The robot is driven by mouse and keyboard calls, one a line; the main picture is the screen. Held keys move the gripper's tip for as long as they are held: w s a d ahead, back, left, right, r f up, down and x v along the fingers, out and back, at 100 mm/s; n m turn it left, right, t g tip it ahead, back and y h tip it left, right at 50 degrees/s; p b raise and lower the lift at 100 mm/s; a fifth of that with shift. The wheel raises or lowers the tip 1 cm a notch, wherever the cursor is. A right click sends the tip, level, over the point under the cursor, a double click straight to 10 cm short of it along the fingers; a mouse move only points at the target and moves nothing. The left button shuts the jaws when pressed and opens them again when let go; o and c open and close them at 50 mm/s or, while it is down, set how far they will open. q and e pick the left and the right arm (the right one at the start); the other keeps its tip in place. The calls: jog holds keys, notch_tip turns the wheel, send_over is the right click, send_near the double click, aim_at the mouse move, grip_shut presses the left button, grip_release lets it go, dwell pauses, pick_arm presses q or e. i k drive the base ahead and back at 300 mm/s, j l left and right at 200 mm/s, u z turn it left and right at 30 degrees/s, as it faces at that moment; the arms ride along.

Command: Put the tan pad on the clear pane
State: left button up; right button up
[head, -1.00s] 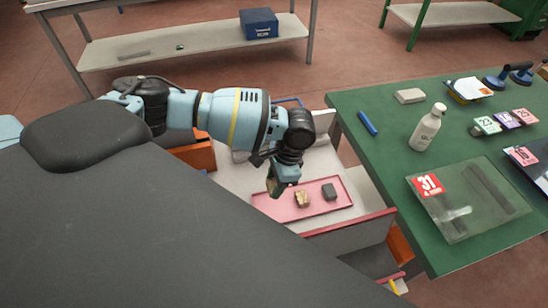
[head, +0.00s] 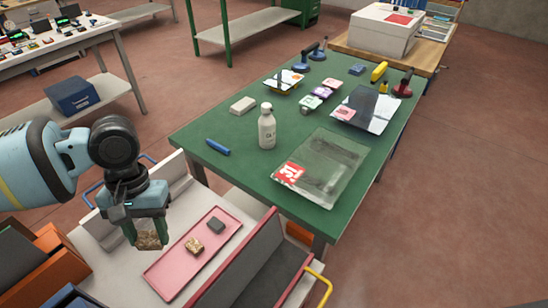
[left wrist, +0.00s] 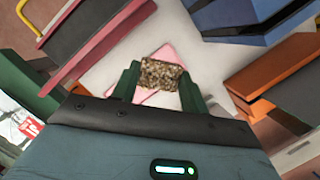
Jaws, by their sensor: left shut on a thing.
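My left gripper (head: 148,232) is shut on a speckled tan pad (head: 150,240), held above the cart beside the left edge of the pink tray. In the left wrist view the tan pad (left wrist: 161,74) sits between the green fingers (left wrist: 158,84), with part of the tray behind it. The clear pane (head: 335,158) lies flat on the green table, to the right of and beyond the gripper. It has a red label marked 31 (head: 290,173) at its near left corner. My right gripper is not in view.
The pink tray (head: 165,279) holds another speckled tan block (head: 194,245) and a dark grey block (head: 215,225).

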aim_at(316, 182)
jog(key=i+l, duration=0.1)
jog(key=l, duration=0.25)
jog(key=i+l, duration=0.1)
jog(key=l, duration=0.3)
jog(key=i+l+u, duration=0.1)
jog(key=l, duration=0.25)
jog(key=i+l, duration=0.1)
jog(key=l, duration=0.3)
